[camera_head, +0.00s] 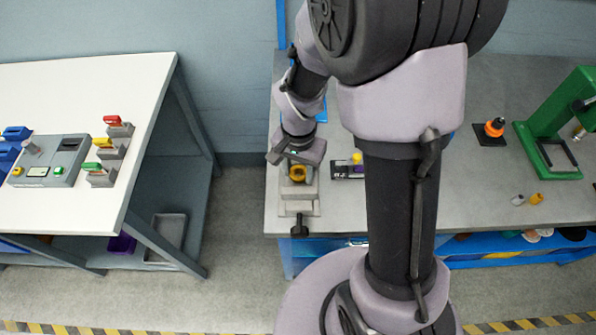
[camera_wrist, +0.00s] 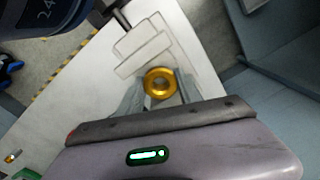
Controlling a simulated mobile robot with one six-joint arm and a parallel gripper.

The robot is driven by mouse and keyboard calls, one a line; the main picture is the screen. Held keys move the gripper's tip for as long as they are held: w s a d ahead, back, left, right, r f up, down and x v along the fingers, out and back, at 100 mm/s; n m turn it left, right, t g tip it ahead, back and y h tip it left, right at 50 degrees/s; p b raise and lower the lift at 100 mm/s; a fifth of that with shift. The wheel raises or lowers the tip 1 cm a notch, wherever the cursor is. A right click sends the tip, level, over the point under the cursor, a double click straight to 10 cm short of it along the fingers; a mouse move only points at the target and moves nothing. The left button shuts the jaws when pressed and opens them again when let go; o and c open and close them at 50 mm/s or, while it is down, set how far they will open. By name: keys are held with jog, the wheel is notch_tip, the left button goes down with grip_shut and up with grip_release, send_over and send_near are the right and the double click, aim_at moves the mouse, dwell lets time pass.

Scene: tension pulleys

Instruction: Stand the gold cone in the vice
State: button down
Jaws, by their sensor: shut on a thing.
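The gold cone (camera_head: 297,173) shows from above as a gold ring with a dark centre. It also shows in the wrist view (camera_wrist: 160,84). My gripper (camera_wrist: 160,92) is shut on it, one grey finger on each side. The grey vice (camera_head: 299,208) is fixed at the left front of the grey workbench, its dark handle toward the front edge. In the wrist view the vice (camera_wrist: 142,46) lies just beyond the cone. The cone is over or beside the vice's back part. My fingers and wrist hide its lower end, so I cannot tell whether it touches the vice.
A small black holder (camera_head: 347,170) with a yellow-topped piece stands right of the vice. An orange-and-black piece on a dark plate (camera_head: 490,134) and a green press (camera_head: 556,125) are farther right. A white table (camera_head: 70,100) with clamps stands left, across a floor gap.

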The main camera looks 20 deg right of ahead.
jog(key=shift+w+f, duration=0.1)
jog(key=shift+f, duration=0.85)
jog(key=shift+r, duration=0.2)
jog(key=shift+f+b, duration=0.3)
jog(key=c, duration=0.8)
grip_release()
jog(key=shift+r, duration=0.1)
jog(key=shift+r, duration=0.1)
